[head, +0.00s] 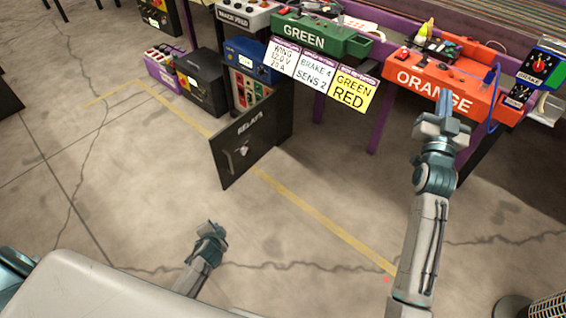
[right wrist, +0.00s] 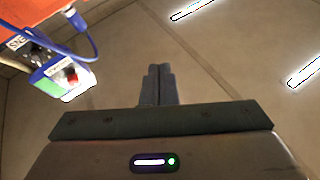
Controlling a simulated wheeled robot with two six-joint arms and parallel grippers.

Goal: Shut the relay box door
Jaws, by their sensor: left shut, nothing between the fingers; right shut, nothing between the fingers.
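The relay box door (head: 244,142) is a dark panel lettered "RELAYS" with a latch on its face. It stands swung out from the relay box (head: 247,90), whose colored parts show behind it. My left gripper (head: 212,230) is shut and empty, low over the floor, in front of the door and apart from it. My right gripper (head: 443,108) is shut and empty, in front of the orange station. Its shut fingers also show in the right wrist view (right wrist: 158,85).
The orange station (head: 432,84) and green station (head: 308,36) line the purple track table. Signs (head: 316,72) hang below the green one. A blue cable (head: 492,100) hangs at the right. Floor in front of the door is clear.

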